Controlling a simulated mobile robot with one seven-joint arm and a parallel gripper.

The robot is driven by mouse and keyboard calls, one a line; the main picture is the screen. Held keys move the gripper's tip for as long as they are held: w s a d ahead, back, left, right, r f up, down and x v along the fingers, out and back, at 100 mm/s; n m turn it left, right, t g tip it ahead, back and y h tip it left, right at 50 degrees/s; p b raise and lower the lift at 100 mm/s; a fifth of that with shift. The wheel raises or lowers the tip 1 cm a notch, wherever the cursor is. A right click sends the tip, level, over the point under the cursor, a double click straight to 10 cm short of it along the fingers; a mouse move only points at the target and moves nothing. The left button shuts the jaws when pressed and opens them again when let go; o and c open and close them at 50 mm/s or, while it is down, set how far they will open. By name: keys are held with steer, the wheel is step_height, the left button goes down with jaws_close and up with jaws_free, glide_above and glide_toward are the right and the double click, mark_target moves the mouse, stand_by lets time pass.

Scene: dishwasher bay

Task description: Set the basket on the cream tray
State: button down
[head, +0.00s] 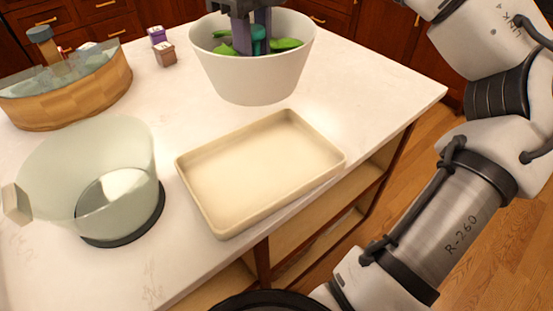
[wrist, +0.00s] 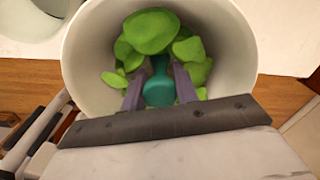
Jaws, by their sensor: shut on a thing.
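The basket (head: 252,78) is a deep off-white tub with green leaves inside and a teal post at its centre. It is upright behind the cream tray in the head view and fills the middle of the wrist view (wrist: 240,45). My gripper (head: 258,42) points down into it, with its fingers shut on the teal post (wrist: 158,90). The basket seems to hang above the counter, but its underside is hidden. The cream tray (head: 257,170) is a shallow, empty rectangle near the counter's front edge.
A clear greenish bowl (head: 90,165) with a dark base and side handle stands left of the tray. A wooden bowl (head: 75,95) is at the back left. A purple shaker (head: 157,37) and a brown shaker (head: 165,54) stand behind. The counter (head: 375,90) is bare right of the basket.

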step_height(320, 180, down, 20)
steer(key=shift+r+p, duration=0.1)
steer(key=shift+p, duration=0.95)
steer(key=shift+f, duration=0.25)
steer(key=c, duration=1.1)
jaws_free()
steer(key=shift+r, duration=0.1)
step_height(320, 180, up, 12)
steer(key=shift+r+b, duration=0.15)
steer(key=shift+b, duration=0.95)
